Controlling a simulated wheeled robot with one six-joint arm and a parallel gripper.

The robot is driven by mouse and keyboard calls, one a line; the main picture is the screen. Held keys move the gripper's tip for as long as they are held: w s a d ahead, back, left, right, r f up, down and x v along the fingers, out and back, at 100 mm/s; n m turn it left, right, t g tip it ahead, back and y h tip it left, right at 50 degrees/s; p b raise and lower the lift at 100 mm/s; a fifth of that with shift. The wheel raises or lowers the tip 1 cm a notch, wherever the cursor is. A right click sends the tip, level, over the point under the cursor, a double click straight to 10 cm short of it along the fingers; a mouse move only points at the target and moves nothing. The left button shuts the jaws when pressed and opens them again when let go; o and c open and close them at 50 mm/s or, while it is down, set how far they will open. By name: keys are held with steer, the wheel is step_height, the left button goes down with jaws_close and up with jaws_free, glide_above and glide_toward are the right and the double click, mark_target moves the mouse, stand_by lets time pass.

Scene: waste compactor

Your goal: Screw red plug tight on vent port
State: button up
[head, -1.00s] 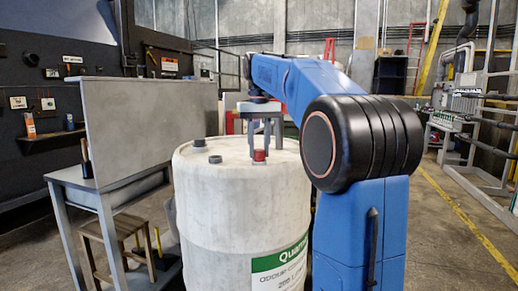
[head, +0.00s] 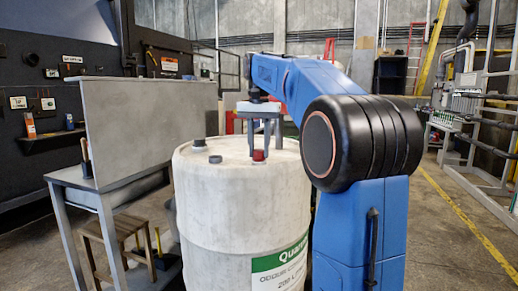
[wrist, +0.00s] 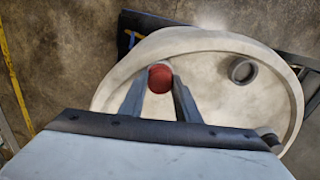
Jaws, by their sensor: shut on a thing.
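The red plug (head: 259,155) sits at the top of the white drum (head: 240,215), near the edge of its lid. My gripper (head: 262,150) points straight down over the lid, its two grey fingers reaching to the plug. In the wrist view the red plug (wrist: 160,78) lies between the fingertips of my gripper (wrist: 159,82), which are shut on it. The vent port is hidden under the plug, so I cannot tell how far the plug is seated.
Two dark fittings stand on the lid, a taller one (head: 198,143) and a lower one (head: 215,159). A grey table with an upright panel (head: 150,125) stands left of the drum, with a wooden stool (head: 115,235) below. Open floor lies to the right.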

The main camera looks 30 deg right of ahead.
steer(key=o, duration=1.1)
steer(key=shift+o, duration=0.2)
steer(key=shift+n, duration=0.3)
steer(key=shift+c, duration=0.4)
steer(key=n, duration=0.4)
steer(key=shift+n, duration=0.3)
steer(key=n, duration=1.5)
steer(key=shift+n, duration=0.3)
